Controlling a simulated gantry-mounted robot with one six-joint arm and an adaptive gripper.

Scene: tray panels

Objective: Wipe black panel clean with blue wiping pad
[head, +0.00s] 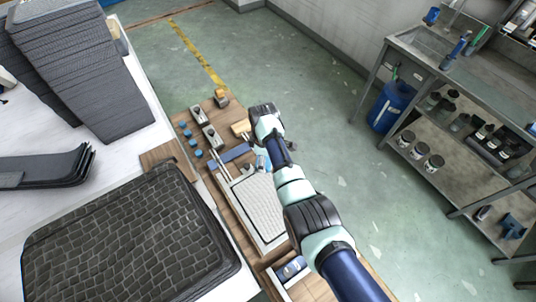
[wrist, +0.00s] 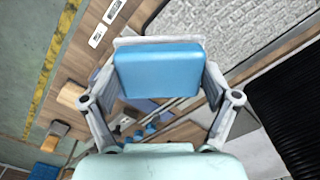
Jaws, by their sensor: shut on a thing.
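The black panel (head: 125,245), with a brick-like raised texture, lies flat on the white table at the lower left of the head view. My gripper (wrist: 160,85) is shut on the blue wiping pad (wrist: 158,70), which sits between its two fingers in the wrist view. In the head view my gripper (head: 262,161) is largely hidden by my arm, over the wooden bench to the right of the black panel and apart from it. A dark ribbed surface (wrist: 295,110) shows at the right of the wrist view; I cannot tell whether it is this panel.
A white textured panel (head: 255,205) lies in a tray on the wooden bench. Blue knobs (head: 191,143) and small blocks stand at its far end. A tall stack of dark panels (head: 75,60) and loose dark trays (head: 45,168) stand on the table. Metal shelving (head: 440,75) is at right.

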